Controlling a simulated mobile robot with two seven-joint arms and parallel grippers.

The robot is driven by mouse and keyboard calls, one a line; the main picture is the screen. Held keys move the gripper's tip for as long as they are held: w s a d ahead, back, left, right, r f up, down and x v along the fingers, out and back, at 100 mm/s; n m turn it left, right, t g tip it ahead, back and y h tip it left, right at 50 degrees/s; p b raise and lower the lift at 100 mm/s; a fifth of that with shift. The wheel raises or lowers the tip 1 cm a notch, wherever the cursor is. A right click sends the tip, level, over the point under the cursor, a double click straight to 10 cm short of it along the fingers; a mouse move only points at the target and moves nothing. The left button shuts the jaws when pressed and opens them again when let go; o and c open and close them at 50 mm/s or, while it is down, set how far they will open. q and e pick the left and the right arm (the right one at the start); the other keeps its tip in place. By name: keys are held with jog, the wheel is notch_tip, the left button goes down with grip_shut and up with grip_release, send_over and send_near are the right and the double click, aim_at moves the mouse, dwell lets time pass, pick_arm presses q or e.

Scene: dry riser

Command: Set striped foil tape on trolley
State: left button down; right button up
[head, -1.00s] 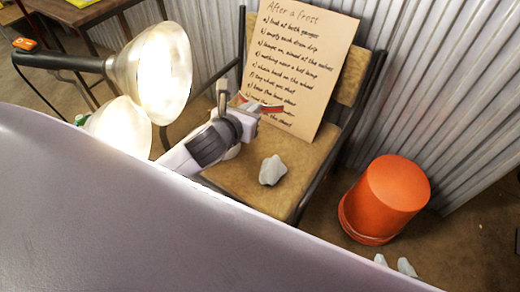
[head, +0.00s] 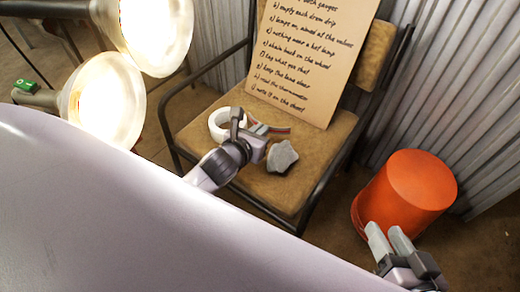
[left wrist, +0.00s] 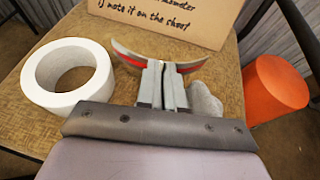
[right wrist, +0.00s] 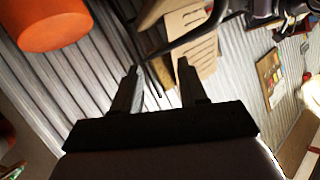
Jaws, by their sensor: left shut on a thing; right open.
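The striped foil tape, a grey roll with a red stripe (head: 278,130), is between the fingers of my left gripper (head: 260,130) over the chair seat. In the left wrist view, the tape's curved band (left wrist: 128,55) shows on both sides of my shut left fingers (left wrist: 166,68); its middle is hidden. I cannot tell whether it touches the seat. My right gripper (head: 390,240) is open and empty in front of the orange bucket, and its spread fingers also show in the right wrist view (right wrist: 158,75). I cannot make out a trolley.
A plain white roll (head: 218,126) and a grey lump (head: 282,157) lie on the chair seat (head: 190,135) beside my left gripper. A handwritten cardboard sign (head: 315,60) leans on the chair back. Lit lamps (head: 105,105) stand left; an orange bucket (head: 408,190) stands right.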

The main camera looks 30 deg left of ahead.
pick_arm(q)
jog(key=shift+f, duration=0.6)
notch_tip(320, 180, down, 4)
jog(key=shift+r+b, duration=0.2)
jog(key=shift+b, duration=1)
jog(key=shift+f, duration=0.1)
pick_arm(e)
jog(key=shift+d+f+t, duration=0.15)
jog(key=shift+t, duration=0.15)
pick_arm(q)
jog(key=shift+f, duration=0.1)
jog(key=c, duration=1.5)
grip_release()
jog(key=shift+c, duration=0.2)
